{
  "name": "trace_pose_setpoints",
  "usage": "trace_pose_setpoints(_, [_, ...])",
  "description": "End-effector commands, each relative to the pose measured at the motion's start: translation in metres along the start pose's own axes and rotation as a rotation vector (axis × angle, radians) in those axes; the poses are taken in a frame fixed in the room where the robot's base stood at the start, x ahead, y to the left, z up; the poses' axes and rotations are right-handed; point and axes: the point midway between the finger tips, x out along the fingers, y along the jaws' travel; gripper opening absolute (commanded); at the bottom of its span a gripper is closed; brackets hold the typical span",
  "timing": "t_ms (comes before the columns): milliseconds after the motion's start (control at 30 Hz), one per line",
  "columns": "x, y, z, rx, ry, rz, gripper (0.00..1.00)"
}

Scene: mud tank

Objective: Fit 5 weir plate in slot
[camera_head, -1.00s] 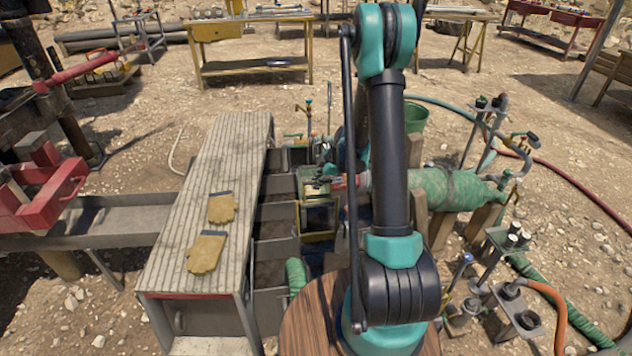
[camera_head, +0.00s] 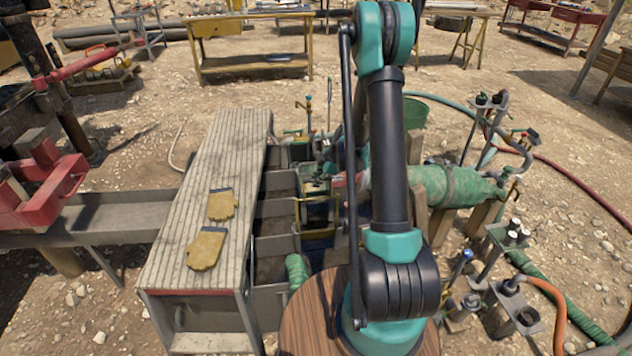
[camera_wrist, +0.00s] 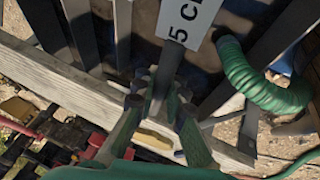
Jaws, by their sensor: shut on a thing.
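My gripper (camera_wrist: 160,100) is shut on a dark grey stem in the wrist view. The stem runs up to a white label (camera_wrist: 188,20) reading "5 C", cut off by the picture's top edge, so this looks like the 5 weir plate (camera_wrist: 168,66). The plate's lower part is out of view, and I cannot tell whether it touches a slot. The mud tank (camera_head: 272,209), with several cross walls, stands beside the grey walkway in the head view. My arm hides its right part and my gripper there.
Two yellow gloves (camera_head: 207,249) lie on the slatted walkway (camera_head: 215,150). A green ribbed hose (camera_wrist: 250,80) lies to the right of the label. A green cylinder (camera_head: 455,187) and pipe stands are to the right of my arm.

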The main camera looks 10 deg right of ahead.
Motion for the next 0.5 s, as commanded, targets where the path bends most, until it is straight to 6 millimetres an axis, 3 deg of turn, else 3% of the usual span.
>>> trace_pose_setpoints(500, [0.0064,-0.0016,0.0026,0.000,0.000,0.000,0.00])
